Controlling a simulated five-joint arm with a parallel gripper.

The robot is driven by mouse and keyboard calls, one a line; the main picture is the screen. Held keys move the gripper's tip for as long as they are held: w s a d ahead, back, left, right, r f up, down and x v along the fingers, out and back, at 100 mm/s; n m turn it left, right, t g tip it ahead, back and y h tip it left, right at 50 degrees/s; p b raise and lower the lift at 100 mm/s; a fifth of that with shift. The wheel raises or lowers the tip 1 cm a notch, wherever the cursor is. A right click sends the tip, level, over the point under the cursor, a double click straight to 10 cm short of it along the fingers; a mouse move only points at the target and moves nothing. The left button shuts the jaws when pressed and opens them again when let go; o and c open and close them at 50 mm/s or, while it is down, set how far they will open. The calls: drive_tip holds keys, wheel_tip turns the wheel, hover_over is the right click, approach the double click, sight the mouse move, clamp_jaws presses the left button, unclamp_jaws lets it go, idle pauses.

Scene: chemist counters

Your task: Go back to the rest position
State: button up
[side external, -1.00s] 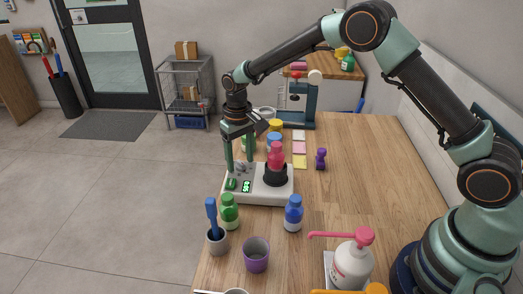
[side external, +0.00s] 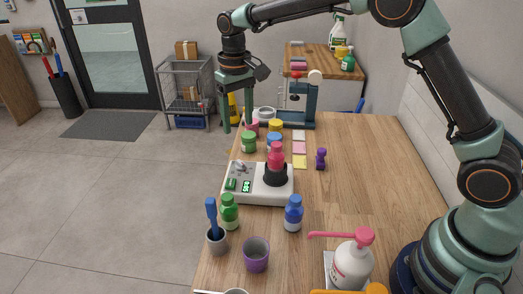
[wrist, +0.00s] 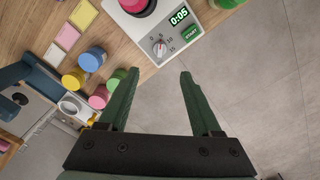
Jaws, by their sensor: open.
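My gripper (side external: 237,115) is open and empty, raised above the far left edge of the wooden counter (side external: 350,200). In the wrist view its two green fingers (wrist: 188,98) are spread apart with nothing between them, over the counter's edge and the grey floor. Below and nearer the camera, a white device (side external: 258,196) with a dial and a lit display stands on the counter. It also shows in the wrist view (wrist: 165,25), reading 0:05. A pink-red bottle (side external: 276,155) stands upright in the device's black holder (side external: 275,176).
A green bottle (side external: 229,212), a blue bottle (side external: 293,213), a purple cup (side external: 256,255) and a pump bottle (side external: 352,262) stand in front. Several coloured jars (side external: 248,141) and a blue press-like stand (side external: 311,105) are behind. The counter's right middle is clear.

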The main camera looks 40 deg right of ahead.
drive_tip(key=s+d+r+t, duration=0.1)
drive_tip(key=s+d+r, duration=0.25)
drive_tip(key=r, duration=0.35)
drive_tip(key=s+d+t, duration=0.2)
drive_tip(key=s+d, duration=0.1)
drive_tip(key=s, duration=0.6)
drive_tip(key=s+d+r+t, duration=0.1)
drive_tip(key=s+d+t, duration=0.1)
drive_tip(key=s, duration=0.7)
drive_tip(key=shift+s+d+t, duration=0.15)
drive_tip(key=shift+d+t, duration=0.15)
drive_tip(key=shift+d, duration=0.45)
drive_tip(key=shift+r, duration=0.1)
